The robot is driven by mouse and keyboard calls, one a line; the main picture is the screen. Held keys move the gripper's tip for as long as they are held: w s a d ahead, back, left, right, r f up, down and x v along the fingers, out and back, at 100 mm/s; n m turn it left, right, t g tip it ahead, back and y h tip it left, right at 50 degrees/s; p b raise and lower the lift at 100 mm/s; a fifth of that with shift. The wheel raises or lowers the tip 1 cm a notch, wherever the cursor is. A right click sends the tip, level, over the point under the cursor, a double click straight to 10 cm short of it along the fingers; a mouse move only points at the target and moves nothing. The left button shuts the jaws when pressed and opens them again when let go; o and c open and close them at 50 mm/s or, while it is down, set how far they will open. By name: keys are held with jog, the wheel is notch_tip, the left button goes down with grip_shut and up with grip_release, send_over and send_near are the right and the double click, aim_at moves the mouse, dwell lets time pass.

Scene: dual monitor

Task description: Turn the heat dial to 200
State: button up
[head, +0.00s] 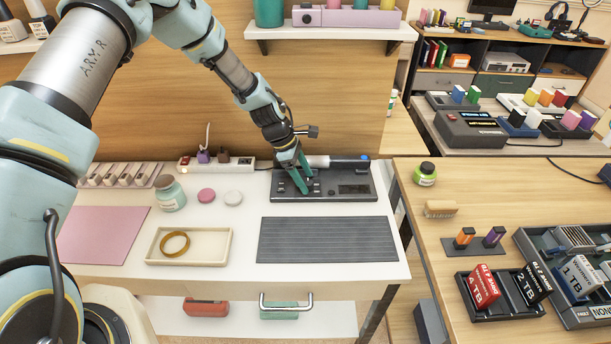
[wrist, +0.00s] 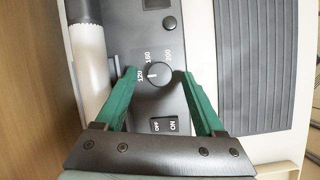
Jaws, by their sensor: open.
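The heat dial (wrist: 160,75) is a round black knob with a white pointer line, on a dark control panel (wrist: 185,50). Labels 120, 160 and 200 curve around it. The pointer faces left, toward 120. My gripper (wrist: 156,72) is open, its green fingers on either side of the dial; I cannot tell whether they touch it. An ON/OFF rocker switch (wrist: 164,125) sits between the fingers, nearer the palm. In the head view, my gripper (head: 300,176) reaches down onto the left part of the dark station (head: 350,190), and the dial cannot be made out there.
A white cylindrical tool (head: 338,162) lies along the station's back edge, close to my gripper. A grey ribbed mat (head: 325,240) lies in front. A cream tray (head: 155,256) with a ring, a jar (head: 170,195) and round tins stand to the left.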

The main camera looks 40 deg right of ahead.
jog(key=shift+s+d+f, duration=0.1)
jog(key=shift+s+f, duration=0.05)
jog(key=shift+f, duration=0.25)
grip_shut()
dwell(0.4)
